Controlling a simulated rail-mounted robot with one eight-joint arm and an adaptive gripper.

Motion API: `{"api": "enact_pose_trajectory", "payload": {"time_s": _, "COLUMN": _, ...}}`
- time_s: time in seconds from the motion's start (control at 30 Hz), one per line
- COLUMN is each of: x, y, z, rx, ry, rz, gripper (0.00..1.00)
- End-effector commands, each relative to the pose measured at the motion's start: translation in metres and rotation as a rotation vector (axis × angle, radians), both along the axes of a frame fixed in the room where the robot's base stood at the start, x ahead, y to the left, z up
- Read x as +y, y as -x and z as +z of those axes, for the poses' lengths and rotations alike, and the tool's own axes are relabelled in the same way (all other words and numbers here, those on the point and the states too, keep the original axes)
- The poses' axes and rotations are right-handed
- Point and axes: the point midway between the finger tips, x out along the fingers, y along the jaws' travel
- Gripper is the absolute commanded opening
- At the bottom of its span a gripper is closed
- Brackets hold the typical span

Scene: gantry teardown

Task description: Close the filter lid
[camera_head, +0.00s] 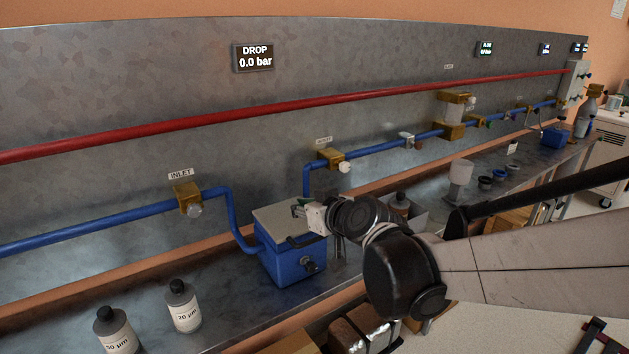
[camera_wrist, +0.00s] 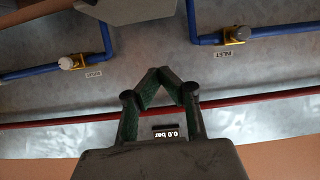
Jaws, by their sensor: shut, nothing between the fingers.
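The filter is a blue box (camera_head: 290,262) on the bench, joined to the blue pipe at its left. Its grey lid (camera_head: 272,215) lies over the top and looks about level; I cannot tell whether it is fully seated. A dark handle sits at the lid's front edge. My gripper (camera_head: 299,208) is just above or at the lid's far right part, and my wrist hides that corner. In the wrist view my gripper (camera_wrist: 164,72) has its fingertips together with nothing between them. A grey panel, probably the lid (camera_wrist: 130,11), shows at that view's top edge, apart from the fingers.
Two dark-capped bottles, a 20 µm bottle (camera_head: 182,306) and a 50 µm bottle (camera_head: 116,332), stand left of the filter. Inlet (camera_head: 189,199) and outlet valves sit on the blue pipe behind. A red pipe (camera_head: 190,124) runs above. The display (camera_head: 254,57) reads 0.0 bar.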

Motion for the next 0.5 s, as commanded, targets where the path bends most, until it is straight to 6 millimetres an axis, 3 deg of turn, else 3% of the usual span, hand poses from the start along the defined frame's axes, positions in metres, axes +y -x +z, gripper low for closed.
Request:
{"api": "enact_pose_trajectory", "payload": {"time_s": 0.2, "x": -0.010, "y": 0.015, "z": -0.011, "rx": 0.000, "ry": -0.001, "rz": 0.002, "gripper": 0.00}}
{"api": "enact_pose_trajectory", "payload": {"time_s": 0.5, "x": -0.012, "y": 0.018, "z": -0.012, "rx": 0.000, "ry": 0.000, "rz": 0.002, "gripper": 0.00}}
